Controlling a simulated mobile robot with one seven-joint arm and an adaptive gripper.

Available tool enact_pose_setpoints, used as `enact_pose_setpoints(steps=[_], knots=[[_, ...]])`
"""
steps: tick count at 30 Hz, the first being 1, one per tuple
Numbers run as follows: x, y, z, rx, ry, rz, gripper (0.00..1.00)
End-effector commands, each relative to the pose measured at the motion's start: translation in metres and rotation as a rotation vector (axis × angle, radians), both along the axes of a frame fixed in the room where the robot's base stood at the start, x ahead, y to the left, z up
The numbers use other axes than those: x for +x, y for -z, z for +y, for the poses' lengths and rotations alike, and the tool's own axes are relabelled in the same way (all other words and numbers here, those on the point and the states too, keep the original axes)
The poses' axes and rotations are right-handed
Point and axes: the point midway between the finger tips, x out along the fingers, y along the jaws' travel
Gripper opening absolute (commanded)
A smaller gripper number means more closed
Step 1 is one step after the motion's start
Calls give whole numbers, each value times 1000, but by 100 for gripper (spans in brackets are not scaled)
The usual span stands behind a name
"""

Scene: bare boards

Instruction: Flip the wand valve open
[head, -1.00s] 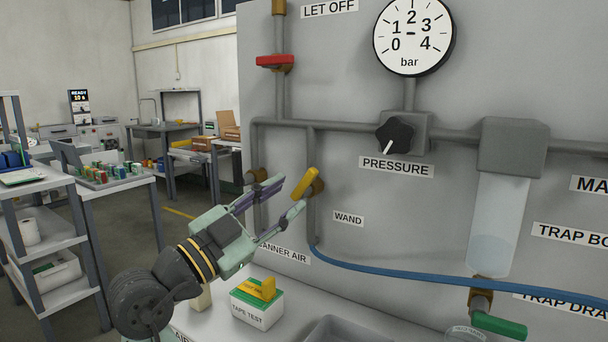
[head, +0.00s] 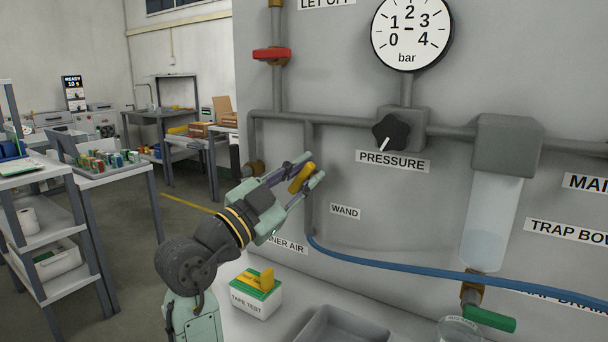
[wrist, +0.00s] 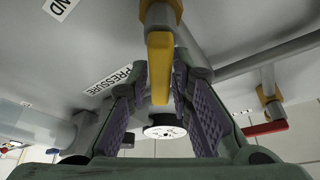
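The wand valve has a yellow lever handle (head: 302,178) on the vertical pipe above the WAND label (head: 345,212). In the head view the handle is tilted, its upper end to the right. My gripper (head: 314,167) is at the handle, with one finger on each side of it. In the wrist view the yellow handle (wrist: 160,66) lies between the two open fingers (wrist: 165,112), with a gap visible on the left side and the right finger close to it. The valve body behind the handle is mostly hidden in the head view.
A blue hose (head: 400,270) runs right from the wand pipe. A red handle (head: 271,54) is above and a black pressure knob (head: 390,132) is to the right. A TAPE TEST box (head: 255,298) and grey tray (head: 345,332) lie below.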

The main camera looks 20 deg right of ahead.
Motion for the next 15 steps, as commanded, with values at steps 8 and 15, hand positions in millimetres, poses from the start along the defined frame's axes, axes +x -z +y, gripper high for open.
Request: enact_pose_setpoints(steps=[8, 15], knots=[[0, 0, 0, 0, 0, 0, 0], [0, 0, 0, -1, -1, 0, 0]])
